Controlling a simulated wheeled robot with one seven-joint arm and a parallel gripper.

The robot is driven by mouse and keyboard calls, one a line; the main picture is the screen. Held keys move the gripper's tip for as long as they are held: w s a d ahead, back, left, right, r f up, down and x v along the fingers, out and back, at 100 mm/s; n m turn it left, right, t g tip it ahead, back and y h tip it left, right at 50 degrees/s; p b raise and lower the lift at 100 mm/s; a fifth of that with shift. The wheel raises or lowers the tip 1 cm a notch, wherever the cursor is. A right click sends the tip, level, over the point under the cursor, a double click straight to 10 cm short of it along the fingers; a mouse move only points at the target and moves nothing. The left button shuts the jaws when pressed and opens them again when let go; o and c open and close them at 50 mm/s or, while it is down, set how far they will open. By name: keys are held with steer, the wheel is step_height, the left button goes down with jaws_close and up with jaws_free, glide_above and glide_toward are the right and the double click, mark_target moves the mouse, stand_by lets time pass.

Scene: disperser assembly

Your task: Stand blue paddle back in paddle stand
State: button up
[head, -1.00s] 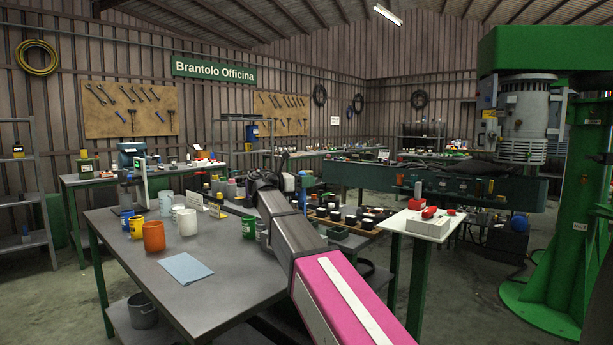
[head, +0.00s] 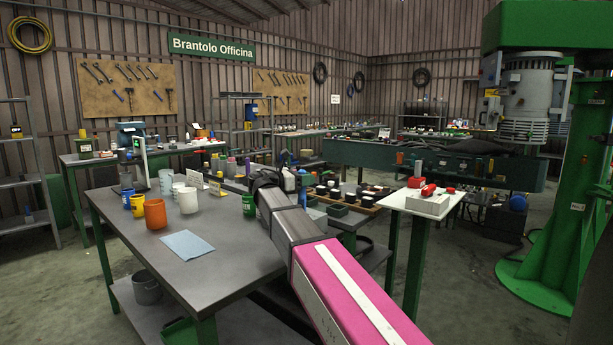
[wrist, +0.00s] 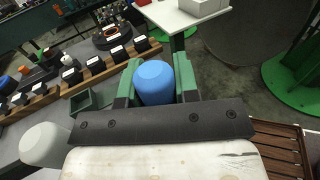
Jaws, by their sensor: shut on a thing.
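In the wrist view my gripper (wrist: 156,78), with green fingers, is shut on a blue rounded piece (wrist: 155,84), which I take to be the blue paddle's end. One finger is on each side of it. The rest of the paddle is hidden below the dark gripper bar. In the head view my arm reaches over the right part of the grey table, and its far end hides the gripper and the paddle. I cannot pick out the paddle stand with certainty in either view.
On the grey table (head: 215,270) stand an orange cup (head: 155,214), several other cups and a blue sheet (head: 187,245). A wooden rack (head: 350,204) with black-topped blocks lies beyond my arm. A white-topped stand (head: 398,201) with a white box is right of it. A white rounded container (wrist: 45,145) is left of my gripper.

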steer(key=shift+f, duration=0.1)
steer(key=o, duration=0.9)
steer(key=v, duration=1.1)
steer(key=shift+d, duration=0.1)
steer(key=shift+s, duration=0.1)
